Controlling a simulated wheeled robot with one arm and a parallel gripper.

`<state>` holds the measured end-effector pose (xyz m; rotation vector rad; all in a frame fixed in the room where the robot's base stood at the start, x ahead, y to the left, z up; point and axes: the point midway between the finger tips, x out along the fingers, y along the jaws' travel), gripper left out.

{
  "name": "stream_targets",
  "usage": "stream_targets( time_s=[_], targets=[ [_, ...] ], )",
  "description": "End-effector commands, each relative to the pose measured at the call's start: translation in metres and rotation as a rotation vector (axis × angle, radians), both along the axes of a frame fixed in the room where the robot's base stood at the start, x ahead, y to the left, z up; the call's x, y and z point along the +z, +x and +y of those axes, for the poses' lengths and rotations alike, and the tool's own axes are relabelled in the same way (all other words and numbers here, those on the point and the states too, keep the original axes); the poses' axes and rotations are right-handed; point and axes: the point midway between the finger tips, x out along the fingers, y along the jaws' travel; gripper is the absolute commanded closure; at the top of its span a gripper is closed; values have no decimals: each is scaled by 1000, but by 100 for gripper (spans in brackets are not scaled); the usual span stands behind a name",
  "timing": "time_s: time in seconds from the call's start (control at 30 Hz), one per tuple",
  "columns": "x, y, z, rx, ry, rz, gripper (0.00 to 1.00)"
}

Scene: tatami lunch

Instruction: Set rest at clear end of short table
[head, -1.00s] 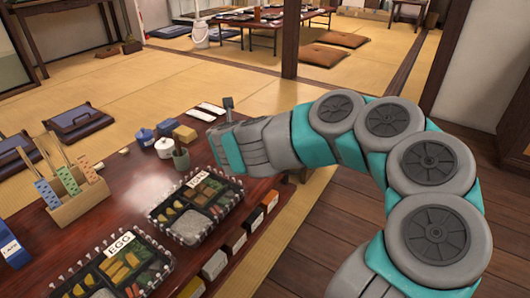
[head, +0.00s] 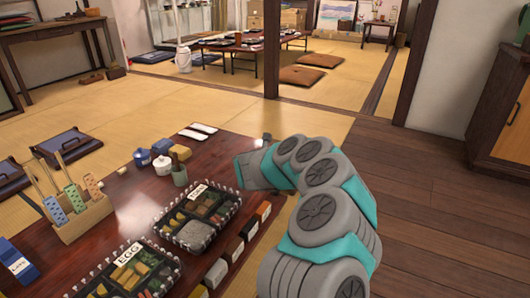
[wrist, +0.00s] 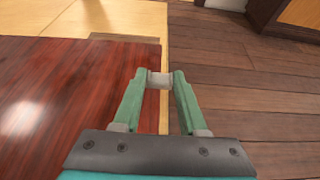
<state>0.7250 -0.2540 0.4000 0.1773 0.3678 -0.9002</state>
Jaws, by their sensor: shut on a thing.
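My gripper (wrist: 160,78) is shut on a small pale grey rest (wrist: 160,80), held between the fingertips in the wrist view. It is over the right edge of the dark red low table (wrist: 60,85), with tatami and wooden floor beside it. In the head view my gripper (head: 250,169) is at the table's right far end, and the rest cannot be made out there. A second low table (head: 250,45) with dishes stands farther back on the tatami. I cannot tell which table is the short one.
The near table holds an EGG box (head: 125,252), a CORN box (head: 198,190), a wooden holder (head: 83,217), a white pot (head: 163,165), a green cup (head: 180,176) and white flat pieces (head: 198,130). Brown cushions (head: 302,76) lie behind. A dark post (head: 272,50) stands beyond the table.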

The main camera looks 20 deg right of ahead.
Motion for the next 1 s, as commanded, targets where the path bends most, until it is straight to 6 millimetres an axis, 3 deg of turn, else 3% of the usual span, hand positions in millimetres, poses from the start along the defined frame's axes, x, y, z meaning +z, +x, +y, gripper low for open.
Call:
stream_targets(
  time_s=[0.3, 1.0],
  targets=[
    [-3, 46, 4, 1, -6, -2, 100],
    [-8, 115, 8, 0, -3, -2, 100]
  ],
)
